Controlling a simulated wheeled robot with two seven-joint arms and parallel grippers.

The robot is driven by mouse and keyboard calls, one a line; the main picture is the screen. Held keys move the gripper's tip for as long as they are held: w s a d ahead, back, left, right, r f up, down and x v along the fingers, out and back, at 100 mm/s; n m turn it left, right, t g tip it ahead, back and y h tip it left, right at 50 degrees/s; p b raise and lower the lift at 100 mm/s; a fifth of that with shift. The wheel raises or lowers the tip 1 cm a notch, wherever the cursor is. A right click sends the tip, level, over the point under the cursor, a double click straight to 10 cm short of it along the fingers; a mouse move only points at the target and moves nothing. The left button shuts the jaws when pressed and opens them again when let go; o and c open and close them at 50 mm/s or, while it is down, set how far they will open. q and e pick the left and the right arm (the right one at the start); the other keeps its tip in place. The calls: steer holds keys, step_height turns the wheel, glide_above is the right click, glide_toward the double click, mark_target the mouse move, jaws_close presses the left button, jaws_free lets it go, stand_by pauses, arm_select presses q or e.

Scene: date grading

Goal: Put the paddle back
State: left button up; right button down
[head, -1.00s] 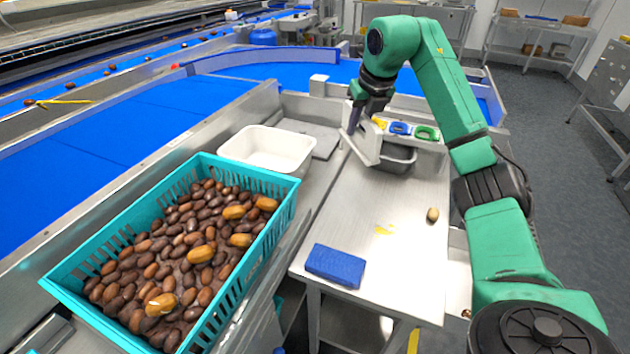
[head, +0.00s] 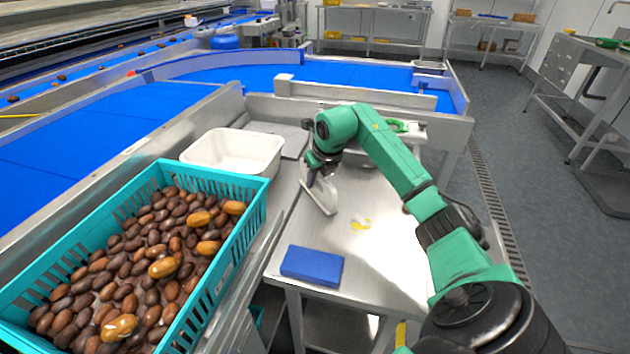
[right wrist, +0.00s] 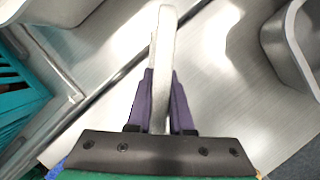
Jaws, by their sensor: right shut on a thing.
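The white paddle (head: 322,198) is in my right gripper (head: 311,177), over the left side of the steel table (head: 300,228). In the right wrist view the paddle (right wrist: 163,45) shows edge-on as a narrow white strip between the two purple fingers of the right gripper (right wrist: 160,95). The fingers are shut on it, and it points away from the wrist. I cannot tell whether its lower edge touches the table. My left gripper is in neither view.
A teal crate of dates (head: 262,195) and a white tub (head: 232,152) stand left. A green ring-shaped item (head: 405,126) sits at the back, partly behind my arm.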

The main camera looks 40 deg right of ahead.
steer(key=c, duration=0.8)
jaws_free()
steer(key=shift+f, duration=0.1)
steer(key=shift+r, duration=0.25)
steer(key=v, duration=1.2)
steer(key=shift+f, duration=0.1)
